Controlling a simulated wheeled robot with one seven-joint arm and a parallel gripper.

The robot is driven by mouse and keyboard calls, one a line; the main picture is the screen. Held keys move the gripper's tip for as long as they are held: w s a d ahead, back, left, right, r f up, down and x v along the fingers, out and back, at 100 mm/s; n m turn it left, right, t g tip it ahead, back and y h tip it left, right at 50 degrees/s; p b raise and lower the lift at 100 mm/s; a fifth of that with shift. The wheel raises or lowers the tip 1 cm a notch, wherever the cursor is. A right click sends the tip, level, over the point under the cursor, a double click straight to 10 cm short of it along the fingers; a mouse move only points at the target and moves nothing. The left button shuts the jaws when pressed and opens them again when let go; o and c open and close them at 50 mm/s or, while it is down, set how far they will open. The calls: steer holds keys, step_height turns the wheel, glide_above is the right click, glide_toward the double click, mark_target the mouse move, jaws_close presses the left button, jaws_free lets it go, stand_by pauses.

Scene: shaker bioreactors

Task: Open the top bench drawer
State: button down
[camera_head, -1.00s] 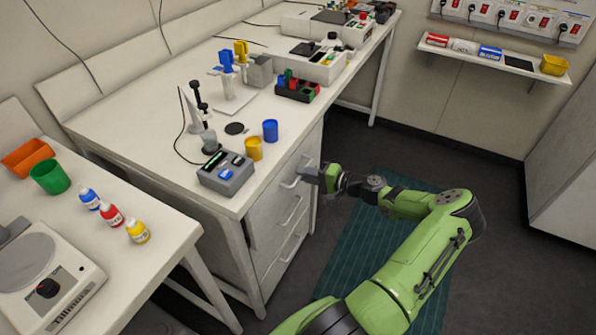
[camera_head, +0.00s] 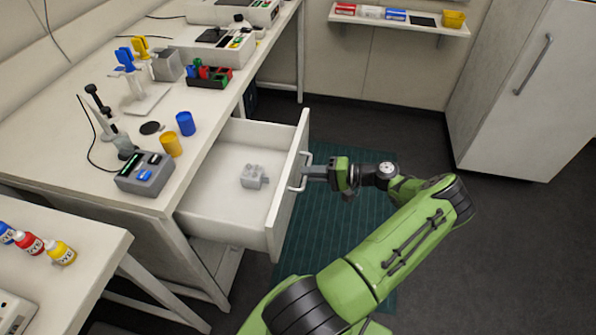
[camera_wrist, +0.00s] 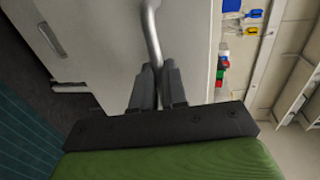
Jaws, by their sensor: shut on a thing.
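The top bench drawer (camera_head: 225,181) is pulled well out from under the bench. Its white front panel (camera_head: 288,195) faces my arm. My gripper (camera_head: 306,173) is at the drawer's bar handle (camera_head: 297,186). In the wrist view, the two dark fingers of my gripper (camera_wrist: 158,84) are shut around the grey handle (camera_wrist: 151,32). A small grey block-like object (camera_head: 253,176) lies on the drawer floor.
The bench top (camera_head: 75,130) holds a grey device (camera_head: 145,174), a yellow cup (camera_head: 171,144), a blue cup (camera_head: 185,123) and a coloured tube rack (camera_head: 208,76). A green mat (camera_head: 335,225) covers the floor below my arm. A white cabinet (camera_head: 520,90) stands at the right.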

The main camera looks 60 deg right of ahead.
steer(key=shift+f+v, duration=0.2)
steer(key=shift+v, duration=0.8)
steer(key=c, duration=1.2)
jaws_free()
steer(key=p+v, duration=0.1)
steer(key=v, duration=1.4)
steer(key=shift+s, duration=0.4)
